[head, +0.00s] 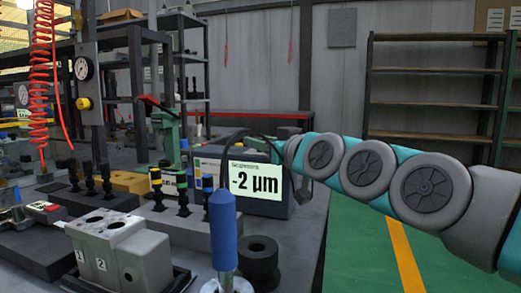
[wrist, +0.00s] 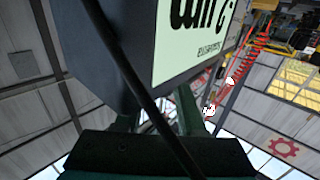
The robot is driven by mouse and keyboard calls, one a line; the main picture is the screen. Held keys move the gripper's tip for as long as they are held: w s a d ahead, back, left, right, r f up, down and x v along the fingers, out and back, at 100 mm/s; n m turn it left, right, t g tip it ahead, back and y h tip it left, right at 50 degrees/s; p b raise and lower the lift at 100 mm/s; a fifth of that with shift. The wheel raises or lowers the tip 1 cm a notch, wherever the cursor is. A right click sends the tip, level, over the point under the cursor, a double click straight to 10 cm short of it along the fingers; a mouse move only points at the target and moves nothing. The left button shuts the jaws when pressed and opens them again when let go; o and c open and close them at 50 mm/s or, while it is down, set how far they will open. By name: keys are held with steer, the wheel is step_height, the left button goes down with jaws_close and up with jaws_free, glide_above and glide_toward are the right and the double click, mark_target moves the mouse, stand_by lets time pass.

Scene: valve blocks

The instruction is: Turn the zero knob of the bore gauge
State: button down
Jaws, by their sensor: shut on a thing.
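The bore gauge's grey display box (head: 303,208) stands on the bench in the head view, its screen (head: 256,186) reading "-2 µm". In the wrist view the box (wrist: 115,60) and its screen (wrist: 190,45) are very close and inverted. The probe with a blue handle (head: 222,232) stands upright in front, with a black cable looping up from it. I cannot make out the zero knob. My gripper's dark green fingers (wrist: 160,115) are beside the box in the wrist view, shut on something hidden.
A grey valve block (head: 118,252) marked 1 and 2 sits at the front left. A black ring stack (head: 258,262) stands right of the probe. Several black plug gauges stand in holders behind. A black cable (wrist: 140,85) crosses the wrist view. Green floor lies right of the bench.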

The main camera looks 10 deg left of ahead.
steer(key=shift+n+g+y+b, duration=0.3)
steer(key=shift+n+g+y, duration=0.5)
steer(key=shift+g+y, duration=0.1)
steer(key=shift+r+n+g+y+p, duration=0.15)
steer(key=shift+n+g+y+p, duration=0.3)
steer(key=shift+n+g+y, duration=0.7)
steer(key=shift+n+g, duration=0.25)
steer(key=shift+g, duration=0.5)
steer(key=c, duration=0.5)
jaws_free()
steer(key=v, duration=0.7)
steer(key=shift+s+d, duration=0.15)
steer(key=shift+d, duration=0.25)
